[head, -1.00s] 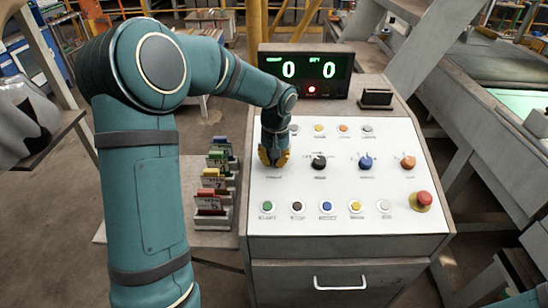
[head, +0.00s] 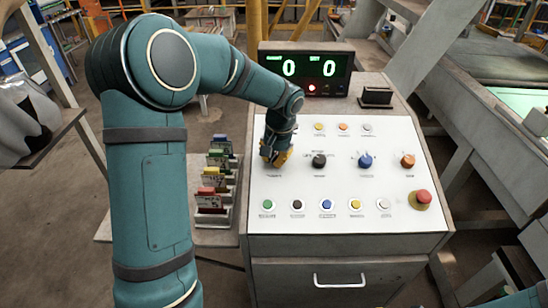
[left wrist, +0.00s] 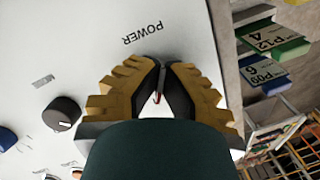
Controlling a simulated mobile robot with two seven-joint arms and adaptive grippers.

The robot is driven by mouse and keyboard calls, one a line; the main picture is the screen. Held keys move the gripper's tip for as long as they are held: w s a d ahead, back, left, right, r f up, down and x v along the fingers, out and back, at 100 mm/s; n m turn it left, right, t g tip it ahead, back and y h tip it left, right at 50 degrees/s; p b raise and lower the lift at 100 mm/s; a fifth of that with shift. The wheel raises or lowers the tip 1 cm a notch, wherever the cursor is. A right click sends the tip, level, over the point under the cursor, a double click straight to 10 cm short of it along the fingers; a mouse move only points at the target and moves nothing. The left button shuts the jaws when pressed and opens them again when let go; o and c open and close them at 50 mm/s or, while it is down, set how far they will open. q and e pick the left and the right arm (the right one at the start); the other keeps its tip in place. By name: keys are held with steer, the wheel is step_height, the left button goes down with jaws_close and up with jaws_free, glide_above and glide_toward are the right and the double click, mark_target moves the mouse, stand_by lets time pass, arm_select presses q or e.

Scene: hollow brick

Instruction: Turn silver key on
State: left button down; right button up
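My left gripper (head: 276,157), with yellow and black fingers, is low on the upper left of the white control panel (head: 385,185). In the left wrist view its fingers (left wrist: 162,75) close in just below the printed word POWER. A thin pale sliver with a reddish tint, which looks like the silver key (left wrist: 157,97), shows between the black finger pads. The fingers appear shut on it. Most of the key is hidden by the fingers, so its exact angle cannot be told. My right gripper is not in view.
Black (head: 319,160), blue (head: 365,160) and orange (head: 407,160) knobs stand right of the gripper. A red emergency button (head: 421,198) is at the right edge. Tagged colored holders (head: 212,190) stand left.

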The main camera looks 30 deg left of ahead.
arm_select(q)
steer(key=shift+f, duration=0.1)
steer(key=c, duration=1.1)
jaws_free()
steer(key=shift+c, duration=0.2)
step_height(320, 180, up, 12)
steer(key=d, duration=0.1)
steer(key=shift+d, duration=0.35)
